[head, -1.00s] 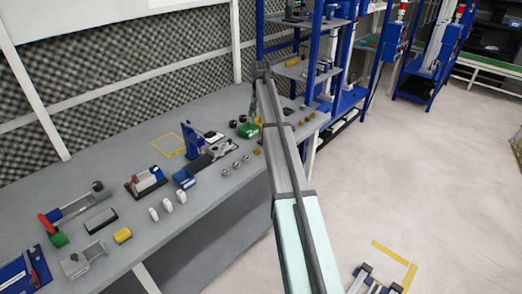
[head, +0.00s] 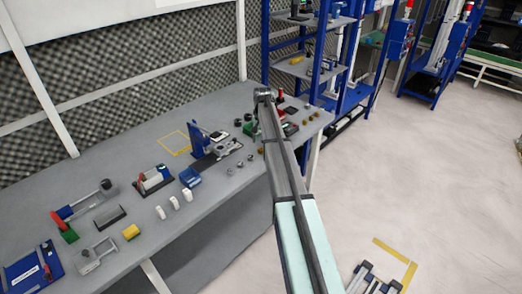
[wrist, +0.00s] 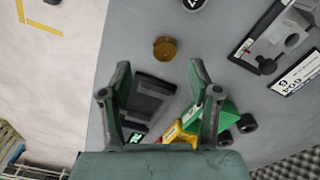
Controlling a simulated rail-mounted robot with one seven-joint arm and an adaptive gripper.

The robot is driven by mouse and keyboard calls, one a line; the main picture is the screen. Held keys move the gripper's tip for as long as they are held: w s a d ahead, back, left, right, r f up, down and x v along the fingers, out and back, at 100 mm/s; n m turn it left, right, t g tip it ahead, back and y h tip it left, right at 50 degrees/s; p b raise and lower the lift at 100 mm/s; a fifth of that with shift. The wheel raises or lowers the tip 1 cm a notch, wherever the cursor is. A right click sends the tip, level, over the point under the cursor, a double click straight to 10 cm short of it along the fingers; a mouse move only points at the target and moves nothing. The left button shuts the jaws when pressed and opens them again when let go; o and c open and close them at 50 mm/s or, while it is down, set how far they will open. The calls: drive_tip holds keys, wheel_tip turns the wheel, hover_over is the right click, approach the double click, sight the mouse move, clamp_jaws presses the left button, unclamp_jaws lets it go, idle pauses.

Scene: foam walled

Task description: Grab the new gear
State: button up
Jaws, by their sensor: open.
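A small round brass-coloured gear (wrist: 165,48) lies on the grey bench in the wrist view, just past my fingertips and roughly centred between them. My gripper (wrist: 160,72) is open, with nothing held between its fingers. In the head view, small brass-coloured round parts (head: 304,122) sit near the bench's right end. I cannot tell which one is the gear in the wrist view. My arm reaches over that end, and my gripper's fingers cannot be made out there.
A dark tray (wrist: 150,100) and a green part (wrist: 230,118) with a yellow-red handle (wrist: 178,133) lie between and beside my fingers. A grey fixture (wrist: 285,38) is at right. The bench edge and open floor (wrist: 55,75) are at left. Blue shelves (head: 305,60) stand behind.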

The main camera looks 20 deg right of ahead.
sight(261, 148)
drive_tip(key=shift+w+a+f+p, duration=0.15)
drive_tip(key=shift+f+p, duration=0.5)
drive_tip(key=shift+f, duration=0.65)
drive_tip(key=shift+w+d+f+p, duration=0.15)
drive_tip(key=shift+f+p, duration=0.5)
drive_tip(key=shift+f, duration=0.65)
drive_tip(key=shift+a, duration=0.15)
clamp_jaws()
